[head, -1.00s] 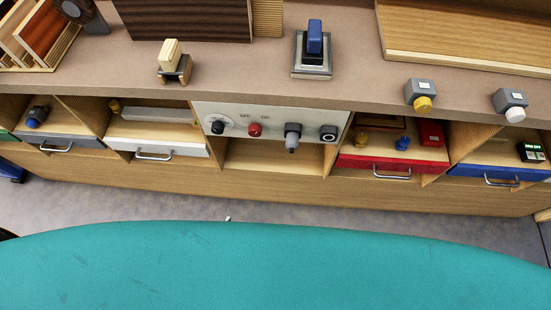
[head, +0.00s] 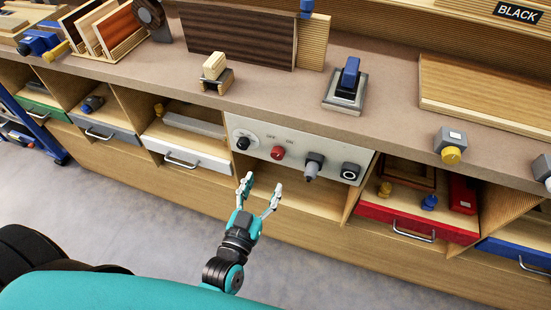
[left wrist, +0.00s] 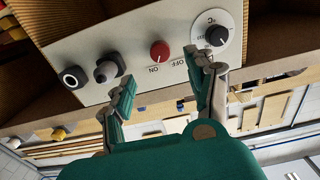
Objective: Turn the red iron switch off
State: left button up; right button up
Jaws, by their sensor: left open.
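The red iron switch (head: 277,153) is a round red knob on a white control panel (head: 328,150) under the worktop. The words OFF and ON are printed above it in the head view. The knob also shows in the left wrist view (left wrist: 160,51), where the panel appears upside down; I cannot tell which word it points to. My left gripper (head: 262,183) is open and empty, in front of and a little below the knob. In the left wrist view its fingers (left wrist: 160,68) are spread to either side of the knob, apart from it. My right gripper is out of view.
A black dial (head: 242,143) sits left of the knob; a grey switch (head: 313,166) and a black round button (head: 350,172) sit right. An open cubby lies below the panel. White (head: 185,160) and red (head: 415,225) drawers flank it. The worktop juts out above.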

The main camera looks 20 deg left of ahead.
aim_at(276, 157)
pick_arm(q)
jog(key=w, duration=0.8)
jog(key=shift+d, duration=0.1)
jog(key=shift+w, duration=0.6)
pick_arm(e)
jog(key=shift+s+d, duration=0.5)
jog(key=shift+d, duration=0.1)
pick_arm(q)
jog(key=c, duration=1.2)
jog(key=shift+o, duration=0.2)
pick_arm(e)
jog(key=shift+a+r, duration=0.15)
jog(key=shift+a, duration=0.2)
